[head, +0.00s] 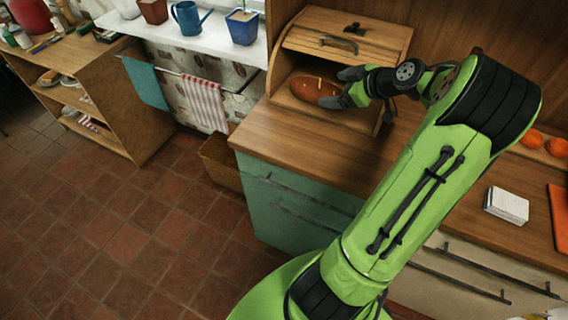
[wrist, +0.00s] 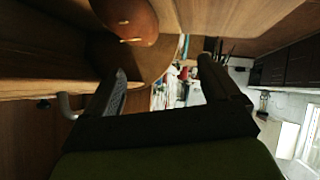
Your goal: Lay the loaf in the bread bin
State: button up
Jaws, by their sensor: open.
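The brown oval loaf (head: 315,88) with pale scores lies on the floor of the wooden bread bin (head: 377,45). The bin stands on the counter with its slatted front raised and its opening clear. My gripper (head: 344,87) is open at the right end of the loaf, reaching into the bin's mouth. In the wrist view the loaf (wrist: 127,20) shows at the top, beyond my left finger. Nothing is between the fingers of my gripper (wrist: 162,68) there. The far end of the loaf is cut off in the wrist view.
The wooden counter (head: 300,135) is bare in front of the bin. A white block (head: 506,205) and oranges (head: 533,138) are on the right. A sill with pots and a blue watering can (head: 188,17) is at the left. A striped towel (head: 204,101) hangs below it.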

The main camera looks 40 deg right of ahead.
jog(key=s+a+r+m+g, duration=0.1)
jog(key=a+r+g, duration=0.15)
jog(key=a, duration=0.95)
jog(key=a+r+g, duration=0.1)
jog(key=a+g, duration=0.2)
jog(key=a, duration=0.9)
jog(key=s+a+m, duration=0.2)
jog(key=s+a, duration=0.2)
jog(key=s, duration=0.4)
jog(key=s+a+m+h, duration=0.1)
jog(key=s+a, duration=0.3)
jog(key=s, duration=0.4)
jog(key=shift+a+r+m, duration=0.4)
jog(key=shift+r+m, duration=0.05)
jog(key=shift+m, duration=0.25)
